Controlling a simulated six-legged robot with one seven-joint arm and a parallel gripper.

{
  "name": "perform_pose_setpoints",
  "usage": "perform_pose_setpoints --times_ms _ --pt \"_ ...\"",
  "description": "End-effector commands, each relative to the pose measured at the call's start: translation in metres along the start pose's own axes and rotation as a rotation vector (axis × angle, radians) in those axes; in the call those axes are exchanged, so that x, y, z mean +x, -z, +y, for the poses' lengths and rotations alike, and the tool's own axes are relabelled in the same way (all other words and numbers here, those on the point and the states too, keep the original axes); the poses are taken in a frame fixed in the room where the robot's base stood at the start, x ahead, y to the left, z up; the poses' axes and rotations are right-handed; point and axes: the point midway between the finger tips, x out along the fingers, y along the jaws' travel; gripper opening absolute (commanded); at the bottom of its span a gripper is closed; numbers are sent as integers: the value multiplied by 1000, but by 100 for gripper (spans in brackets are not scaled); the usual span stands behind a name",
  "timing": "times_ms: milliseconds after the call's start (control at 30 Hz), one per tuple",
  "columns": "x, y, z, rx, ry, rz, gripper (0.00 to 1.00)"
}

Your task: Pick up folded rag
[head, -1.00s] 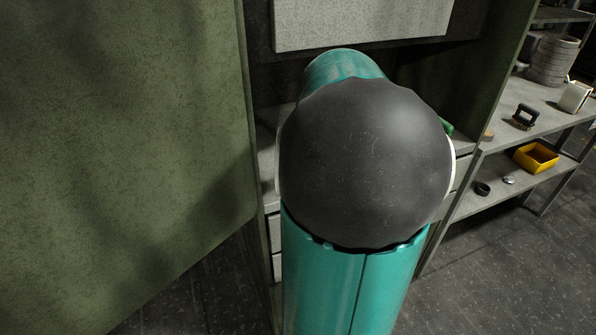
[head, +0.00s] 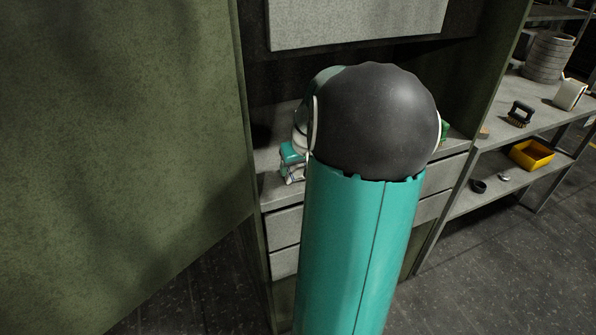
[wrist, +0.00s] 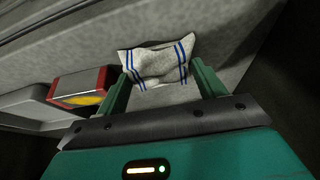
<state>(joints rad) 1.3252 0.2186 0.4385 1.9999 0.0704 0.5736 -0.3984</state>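The folded rag (wrist: 158,66) is white with blue stripes near both ends and shows in the wrist view, lying on a grey surface. My gripper (wrist: 162,74) is open, with its two green fingers on the left and right of the rag. The rag's near part is between the fingertips; I cannot tell whether they touch it. In the head view my dark arm joint and teal link cover most of the workbench, and I cannot make out the rag there with certainty.
A red-edged thing with a yellow patch (wrist: 84,88) is left of my gripper. In the head view, a green cabinet panel (head: 120,130) stands at left. At right, a shelf (head: 545,112) holds a brush (head: 520,113), a yellow bin (head: 532,154) and stacked grey rings (head: 548,58).

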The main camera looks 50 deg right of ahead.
Motion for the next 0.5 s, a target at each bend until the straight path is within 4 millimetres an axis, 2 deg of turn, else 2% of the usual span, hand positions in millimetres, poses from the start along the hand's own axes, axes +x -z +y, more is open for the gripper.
perform_pose_setpoints --times_ms 33,133,500 --pt "0 0 0 0 0 0 59" --pt "0 0 0 0 0 0 41" --pt "-4 2 0 0 -1 1 40"
